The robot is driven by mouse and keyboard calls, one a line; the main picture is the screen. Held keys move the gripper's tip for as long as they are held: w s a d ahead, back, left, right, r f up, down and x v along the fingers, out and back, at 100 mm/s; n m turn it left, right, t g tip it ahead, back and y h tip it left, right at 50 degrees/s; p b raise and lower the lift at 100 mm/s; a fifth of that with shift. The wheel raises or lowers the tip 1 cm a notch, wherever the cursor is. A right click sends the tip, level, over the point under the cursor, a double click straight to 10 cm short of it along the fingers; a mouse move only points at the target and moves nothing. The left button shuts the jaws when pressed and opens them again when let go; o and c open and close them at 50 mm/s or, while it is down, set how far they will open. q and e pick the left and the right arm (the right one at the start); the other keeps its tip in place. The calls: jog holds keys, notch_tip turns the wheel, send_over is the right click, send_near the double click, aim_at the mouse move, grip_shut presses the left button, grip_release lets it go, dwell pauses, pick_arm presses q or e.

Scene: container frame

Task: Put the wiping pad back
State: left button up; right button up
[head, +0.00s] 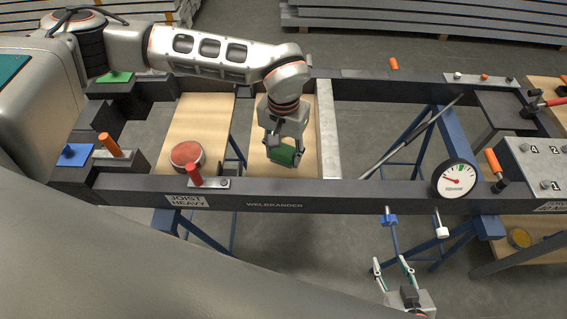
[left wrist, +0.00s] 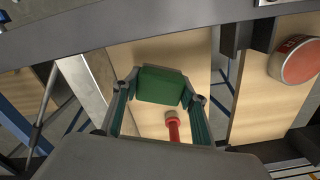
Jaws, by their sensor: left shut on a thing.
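A green block-shaped pad (head: 281,154), which I take for the wiping pad, is in the fingertips of my left gripper (head: 284,148). In the left wrist view the pad (left wrist: 160,86) sits between the two fingers, which are shut on it. In the head view it appears over the right-hand wooden board, inside the dark frame. The gap below it cannot be judged. My right gripper (head: 395,270) is at the lower right, on the near side of the frame, open and empty.
The dark frame (head: 330,193) has a near and a far beam. A red-topped tin (head: 187,154) stands on the left board. A gauge (head: 454,179) is on the near beam, and a red-handled piece (head: 194,176) stands there too. A red handle (left wrist: 173,130) shows between my left fingers.

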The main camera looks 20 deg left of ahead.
aim_at(284, 171)
pick_arm(q)
notch_tip(284, 171, down, 5)
jog(key=shift+f, duration=0.1)
dwell(0.3)
jog(key=shift+f, duration=0.15)
jog(key=o, duration=1.2)
jog(key=shift+c, duration=0.2)
notch_tip(284, 171, up, 12)
jog(key=shift+r, duration=0.2)
